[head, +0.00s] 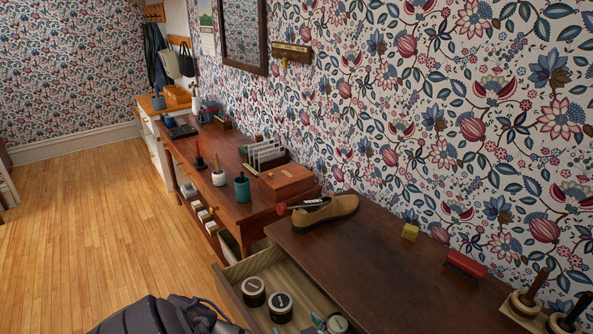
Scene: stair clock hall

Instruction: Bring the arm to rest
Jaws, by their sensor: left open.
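My left gripper (218,314) shows at the bottom edge, dark grey, its fingers pointing right, apart and with nothing seen between them. It is beside the front of an open drawer (229,297) in the near dark wood cabinet (370,270). The lower part of the gripper is cut off by the picture edge. My right gripper is not in view.
The drawer holds several round tins (253,291). A cluttered desk (225,172) stands beyond. The wood floor (90,220) at left is clear.

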